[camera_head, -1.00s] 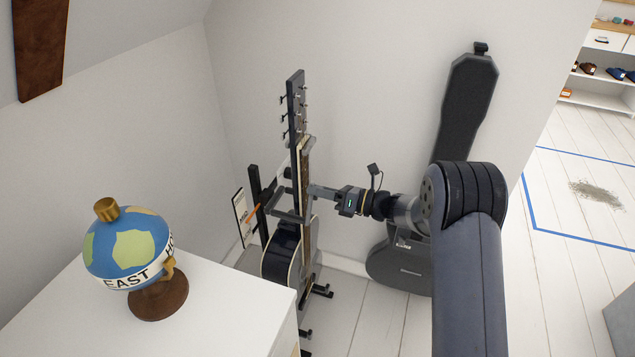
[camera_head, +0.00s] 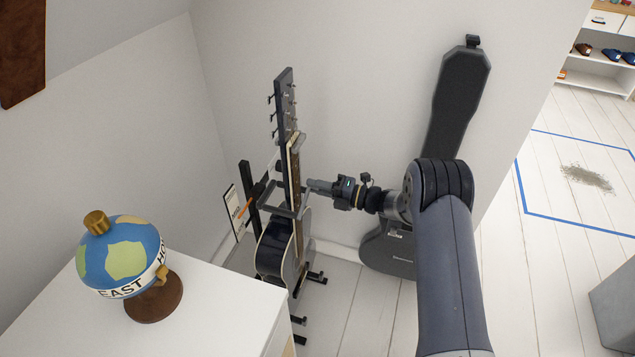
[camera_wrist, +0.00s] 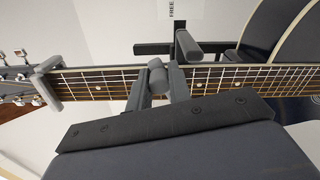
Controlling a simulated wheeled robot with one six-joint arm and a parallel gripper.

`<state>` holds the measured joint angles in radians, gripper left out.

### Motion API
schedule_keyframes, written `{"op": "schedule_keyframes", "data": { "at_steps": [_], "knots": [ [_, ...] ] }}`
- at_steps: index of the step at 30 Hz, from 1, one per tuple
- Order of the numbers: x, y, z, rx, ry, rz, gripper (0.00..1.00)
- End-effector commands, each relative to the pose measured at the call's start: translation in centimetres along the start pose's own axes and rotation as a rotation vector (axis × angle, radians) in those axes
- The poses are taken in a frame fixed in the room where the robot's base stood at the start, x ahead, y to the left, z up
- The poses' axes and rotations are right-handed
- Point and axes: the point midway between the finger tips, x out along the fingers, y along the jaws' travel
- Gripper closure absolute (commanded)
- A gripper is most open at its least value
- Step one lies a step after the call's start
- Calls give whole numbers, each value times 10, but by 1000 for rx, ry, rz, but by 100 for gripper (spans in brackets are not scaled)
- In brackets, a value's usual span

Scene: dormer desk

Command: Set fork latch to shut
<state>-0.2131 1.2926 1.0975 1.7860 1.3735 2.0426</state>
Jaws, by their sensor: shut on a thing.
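A black guitar (camera_head: 285,245) hangs upright in a dark stand (camera_head: 247,185) by the wall; its neck (camera_wrist: 100,83) runs sideways in the wrist view. A grey bar (camera_wrist: 47,82) crosses the neck near the headstock. My gripper (camera_wrist: 158,88) is in front of the neck, shut on a round grey bar end (camera_wrist: 157,75), seemingly the fork latch's handle. It also shows in the head view (camera_head: 309,185). A white label card (camera_head: 234,211) with an orange pointer (camera_head: 254,198) is behind the stand. A "FREE" label (camera_wrist: 171,10) shows in the wrist view. The latch's position is unclear.
A white cabinet (camera_head: 215,310) with a globe (camera_head: 120,257) on it stands at the front left. A dark guitar case (camera_head: 455,105) leans on the wall at right. The floor at right, inside blue tape (camera_head: 522,185), is mostly clear.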

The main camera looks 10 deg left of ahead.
Motion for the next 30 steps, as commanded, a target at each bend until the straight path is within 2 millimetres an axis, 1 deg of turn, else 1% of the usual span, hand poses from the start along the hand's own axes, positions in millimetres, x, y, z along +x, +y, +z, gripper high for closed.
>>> {"op": "schedule_keyframes", "data": {
  "at_steps": [7, 18, 19, 26, 27, 30],
  "knots": [
    [0, -2, -1, 39, -3, 0, 100],
    [0, -2, -1, 41, -3, 1, 100],
    [0, -2, -1, 41, -3, 1, 79],
    [0, -3, -2, 42, -2, 0, 60],
    [0, -3, -2, 42, -2, 0, 59],
    [0, -4, -2, 43, -1, -2, 59]
  ]
}}
